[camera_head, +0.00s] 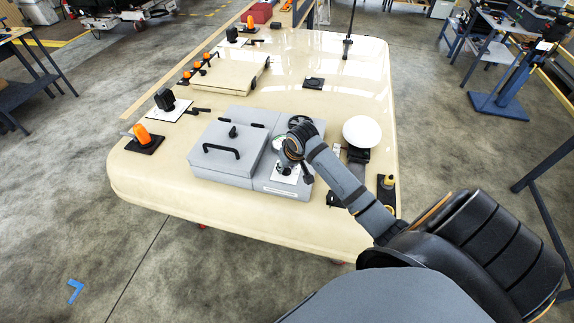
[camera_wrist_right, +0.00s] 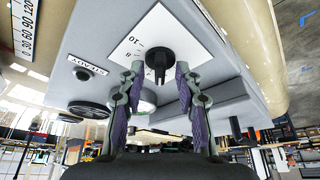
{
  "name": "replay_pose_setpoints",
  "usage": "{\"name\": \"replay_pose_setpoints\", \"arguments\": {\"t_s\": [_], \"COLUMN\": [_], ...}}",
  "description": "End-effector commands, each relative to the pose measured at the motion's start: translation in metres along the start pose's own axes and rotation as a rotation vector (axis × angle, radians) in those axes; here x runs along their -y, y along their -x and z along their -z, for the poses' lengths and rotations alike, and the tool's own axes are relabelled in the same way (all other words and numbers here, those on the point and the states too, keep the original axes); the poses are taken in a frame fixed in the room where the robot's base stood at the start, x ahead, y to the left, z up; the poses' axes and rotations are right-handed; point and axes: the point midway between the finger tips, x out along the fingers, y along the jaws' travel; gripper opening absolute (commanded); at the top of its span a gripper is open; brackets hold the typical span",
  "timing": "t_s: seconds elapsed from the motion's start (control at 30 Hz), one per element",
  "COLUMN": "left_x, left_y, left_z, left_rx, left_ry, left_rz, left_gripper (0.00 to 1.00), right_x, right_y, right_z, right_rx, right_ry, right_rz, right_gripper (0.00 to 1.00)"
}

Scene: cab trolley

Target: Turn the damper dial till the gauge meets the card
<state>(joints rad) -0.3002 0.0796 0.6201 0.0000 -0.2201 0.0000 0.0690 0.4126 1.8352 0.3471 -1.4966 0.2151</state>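The dial is a black knob (camera_wrist_right: 157,62) on a white plate (camera_wrist_right: 150,28) with printed numbers, 10 and 8 among them. The plate also shows in the head view (camera_head: 285,174), at the front right of a grey housing. My right gripper (camera_wrist_right: 156,80) is open, its two fingertips on either side of the knob with visible gaps. In the head view the gripper (camera_head: 291,158) partly covers the dial area. A round green-edged face (camera_head: 278,142), perhaps the gauge, is partly hidden behind it. No needle or card can be read clearly. My left gripper is out of view.
A numbered white scale (camera_wrist_right: 27,28) and a STEADY label (camera_wrist_right: 86,66) show in the wrist view. The grey lid with handle (camera_head: 222,150) is left of the dial. A white dome (camera_head: 362,132) stands to the right. The cream roof's front is clear.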

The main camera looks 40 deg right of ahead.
Motion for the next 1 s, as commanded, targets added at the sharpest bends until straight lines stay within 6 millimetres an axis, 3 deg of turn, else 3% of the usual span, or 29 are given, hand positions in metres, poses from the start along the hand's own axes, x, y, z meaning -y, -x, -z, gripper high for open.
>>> {"name": "replay_pose_setpoints", "arguments": {"t_s": [0.27,0.7,1.0], "left_x": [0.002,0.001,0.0], "left_y": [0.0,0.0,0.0], "left_z": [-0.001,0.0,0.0], "left_rx": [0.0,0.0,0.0], "left_ry": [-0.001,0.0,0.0], "left_rz": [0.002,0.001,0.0], "left_gripper": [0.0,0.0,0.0], "right_x": [-0.001,-0.001,0.0], "right_y": [0.011,0.106,0.12], "right_z": [0.0,0.001,0.0], "right_rx": [-0.001,-0.002,0.001], "right_ry": [0.001,0.003,0.0], "right_rz": [0.0,-0.003,0.0], "right_gripper": [0.34,0.34,0.34]}}
